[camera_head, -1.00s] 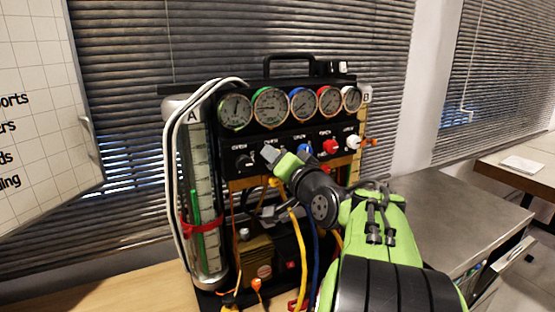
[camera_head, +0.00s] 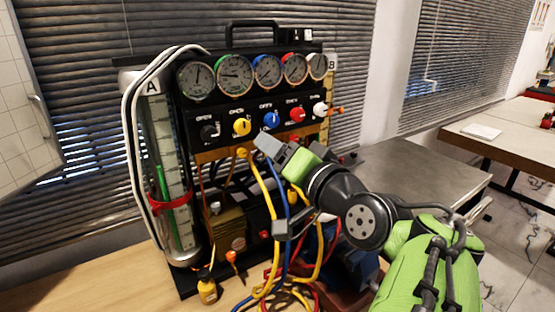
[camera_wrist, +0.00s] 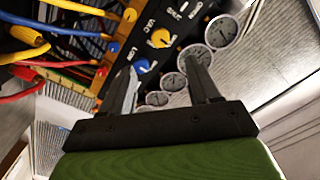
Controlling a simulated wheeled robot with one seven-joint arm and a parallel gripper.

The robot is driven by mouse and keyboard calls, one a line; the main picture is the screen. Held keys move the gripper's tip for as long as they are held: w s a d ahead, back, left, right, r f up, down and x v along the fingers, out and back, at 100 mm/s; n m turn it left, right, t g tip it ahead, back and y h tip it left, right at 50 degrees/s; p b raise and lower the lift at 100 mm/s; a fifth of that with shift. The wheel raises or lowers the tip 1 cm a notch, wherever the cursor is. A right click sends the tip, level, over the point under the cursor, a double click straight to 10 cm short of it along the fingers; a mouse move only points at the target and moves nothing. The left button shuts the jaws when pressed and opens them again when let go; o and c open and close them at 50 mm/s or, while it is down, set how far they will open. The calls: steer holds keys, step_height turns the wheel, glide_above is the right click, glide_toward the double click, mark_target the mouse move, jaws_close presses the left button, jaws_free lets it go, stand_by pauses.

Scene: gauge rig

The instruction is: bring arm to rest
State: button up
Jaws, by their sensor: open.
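My arm reaches in from the lower right in the head view. My gripper (camera_head: 275,190) is in front of the gauge rig (camera_head: 228,128), below its row of knobs. In the wrist view my gripper (camera_wrist: 168,85) shows two dark fingers spread apart with nothing held between them. Past the fingers are the rig's gauges, a yellow knob (camera_wrist: 160,38) and a blue knob (camera_wrist: 141,66). I cannot tell whether a finger touches the rig or a hose.
Yellow hoses (camera_head: 262,190), blue and red ones hang at the rig's front and coil on the wooden table (camera_head: 120,275). A small yellow bottle (camera_head: 207,290) stands at the front. A grey counter (camera_head: 425,175) lies to the right. Window blinds are behind.

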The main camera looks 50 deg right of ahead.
steer(key=shift+v, duration=1.1)
